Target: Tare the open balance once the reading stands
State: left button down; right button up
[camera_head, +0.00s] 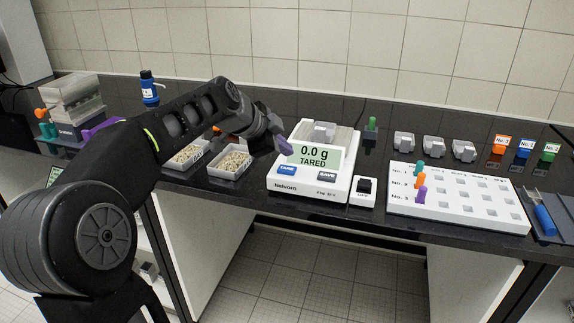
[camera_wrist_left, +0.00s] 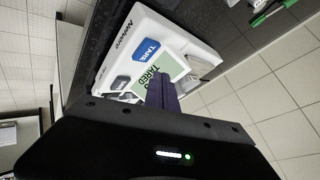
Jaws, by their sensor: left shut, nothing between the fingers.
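The open balance (camera_head: 311,182) stands on the dark bench in the middle of the head view. Its display (camera_head: 315,156) reads "0.0 g" and "TARED". A blue TARE button (camera_head: 287,169) and a dark SAVE button (camera_head: 327,175) sit below the display. A small pale block-like item (camera_head: 323,131) is on the pan at the back. My left gripper (camera_head: 284,146) is shut and empty, just left of the display and above the TARE button. In the left wrist view its purple fingertips (camera_wrist_left: 161,92) overlap the display, with the TARE button (camera_wrist_left: 146,49) beyond them. My right gripper is not in view.
A black switch on a white base (camera_head: 365,190) stands right of the balance. Two trays of pale grains (camera_head: 230,162) lie to its left. A white numbered rack (camera_head: 455,200) with coloured pegs stands right. Several metal and coloured blocks line the back. The bench's front edge is close.

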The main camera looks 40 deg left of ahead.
pick_arm(q)
jog(key=shift+r+p, duration=0.7)
jog(key=shift+r, duration=0.8)
